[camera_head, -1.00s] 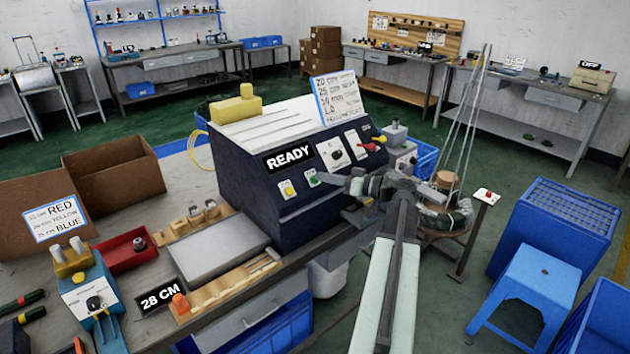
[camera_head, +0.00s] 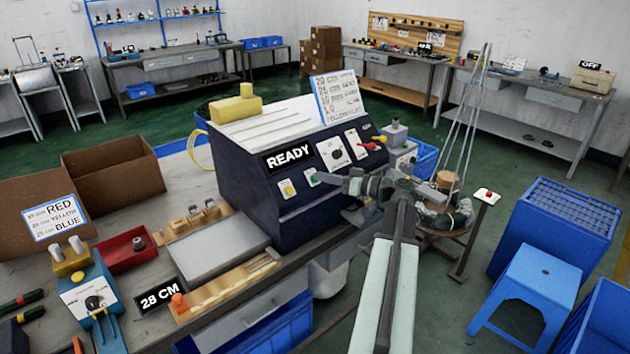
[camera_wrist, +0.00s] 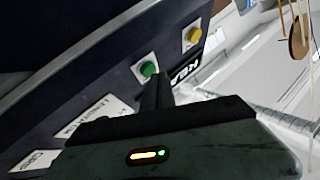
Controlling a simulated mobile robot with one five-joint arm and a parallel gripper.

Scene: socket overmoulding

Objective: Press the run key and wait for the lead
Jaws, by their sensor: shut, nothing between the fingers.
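The dark blue machine (camera_head: 246,188) stands on the bench with its display (camera_head: 288,156) reading READY. A green key (camera_head: 312,179) sits on a white plate on its sloped front, right of a yellow key (camera_head: 288,188). My gripper (camera_head: 325,178) is shut and empty, its tip close to the green key. In the wrist view the fingers (camera_wrist: 157,83) end just beside the green key (camera_wrist: 148,69), with the yellow key (camera_wrist: 193,34) farther off. I cannot tell whether the fingertips touch the green key. No lead shows in the gripper.
A 28 CM sign (camera_head: 162,296) stands by a wooden rack at the front of the bench. A colour card (camera_head: 56,219) leans at the left by cardboard boxes. A blue stool (camera_head: 541,280) stands on the floor.

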